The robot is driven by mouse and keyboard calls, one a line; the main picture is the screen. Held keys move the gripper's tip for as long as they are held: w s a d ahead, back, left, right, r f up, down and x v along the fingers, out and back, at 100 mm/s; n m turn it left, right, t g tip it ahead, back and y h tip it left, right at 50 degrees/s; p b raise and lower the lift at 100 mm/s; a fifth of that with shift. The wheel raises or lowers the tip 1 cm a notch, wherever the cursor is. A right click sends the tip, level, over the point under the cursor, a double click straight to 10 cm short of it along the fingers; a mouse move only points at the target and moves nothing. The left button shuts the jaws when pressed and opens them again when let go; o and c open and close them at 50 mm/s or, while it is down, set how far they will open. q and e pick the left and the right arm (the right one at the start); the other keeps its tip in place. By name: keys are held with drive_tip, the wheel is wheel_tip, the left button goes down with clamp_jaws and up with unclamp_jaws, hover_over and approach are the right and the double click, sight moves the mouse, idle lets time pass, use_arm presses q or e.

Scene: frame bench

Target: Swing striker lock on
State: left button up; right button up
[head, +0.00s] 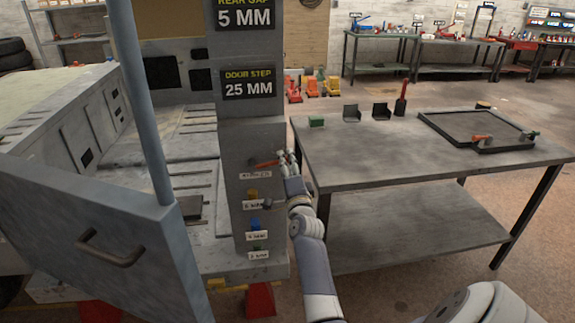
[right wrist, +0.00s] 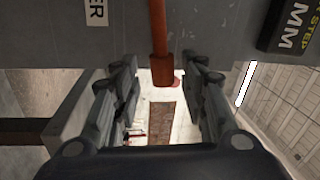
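An orange-red lever (head: 264,164) sticks out to the right from the grey post (head: 252,140), above a small white label (head: 255,176) too small to read surely. My right gripper (head: 290,158) is at the lever's free end. Its fingers (right wrist: 162,75) are open, one on each side, with a visible gap to the lever. My left gripper is not in view.
Below the lever, the post carries yellow (head: 252,194), blue (head: 254,225) and green (head: 256,247) parts with labels. A grey door (head: 100,240) with a handle stands open at left. A metal table (head: 400,165) with a black tray (head: 450,133) stands close on the right.

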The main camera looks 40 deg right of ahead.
drive_tip(key=v, duration=1.2)
idle(0.4)
